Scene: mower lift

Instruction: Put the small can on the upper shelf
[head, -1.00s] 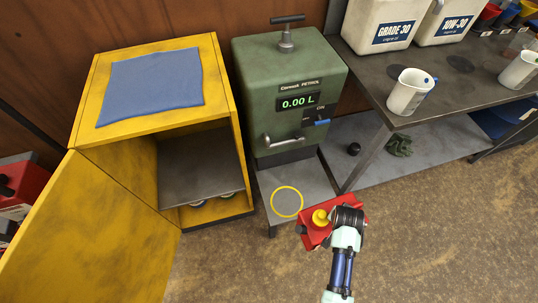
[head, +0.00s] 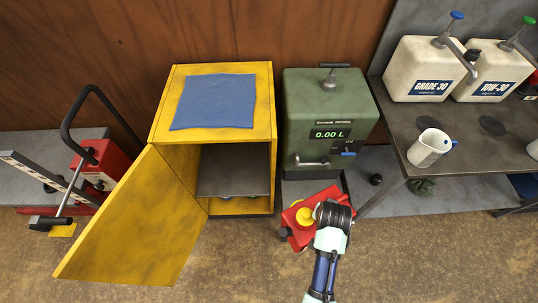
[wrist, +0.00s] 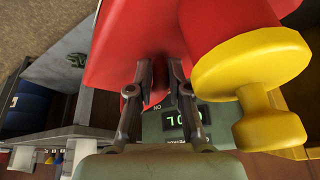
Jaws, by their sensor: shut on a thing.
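The small can is red with a yellow cap (head: 305,217). My gripper (wrist: 162,85) is shut on the can's red body (wrist: 130,45), as the wrist view shows. In the head view the can hangs in front of the green petrol dispenser (head: 300,110), right of the yellow cabinet (head: 272,105). The cabinet door (head: 135,225) stands open to the left. The grey upper shelf (head: 232,172) inside the cabinet is bare where visible. Several small items under it are mostly hidden.
A blue cloth (head: 214,102) lies on the cabinet top. A workbench (head: 460,120) with a white jug (head: 428,150) and oil containers (head: 422,70) stands to the right. Red equipment (head: 100,165) stands left behind the door. The floor in front is clear.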

